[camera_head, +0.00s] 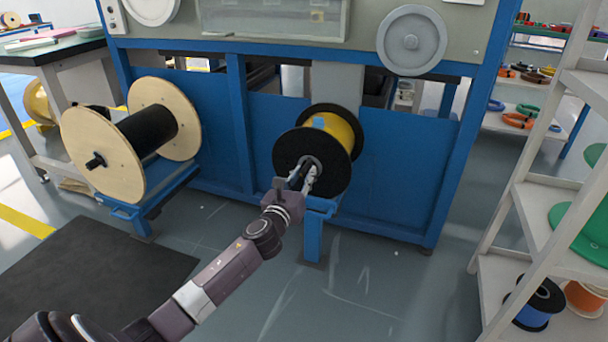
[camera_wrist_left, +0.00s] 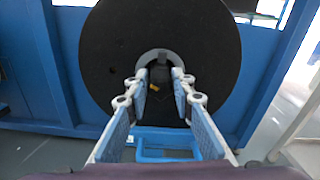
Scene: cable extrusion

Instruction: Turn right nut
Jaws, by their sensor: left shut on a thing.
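The right spool (camera_head: 280,153) has black flanges and yellow cable and sits on the blue machine's right holder. Its near flange fills much of the left wrist view (camera_wrist_left: 110,45). The right nut (camera_wrist_left: 160,55) shows as a grey round piece at the flange's centre, around a dark shaft end. My left gripper (camera_head: 308,172) is at this hub. In the left wrist view its two fingertips (camera_wrist_left: 160,77) are on either side of the hub's centre, closed on the nut. The fingers partly hide the nut. My right gripper is out of view.
A wooden spool with black cable (camera_head: 148,132) sits on the left holder. Blue machine panels (camera_head: 400,160) stand behind the spools. A white shelf (camera_head: 500,220) with spools stands at the right. The floor in front of the right spool is clear except for my left arm.

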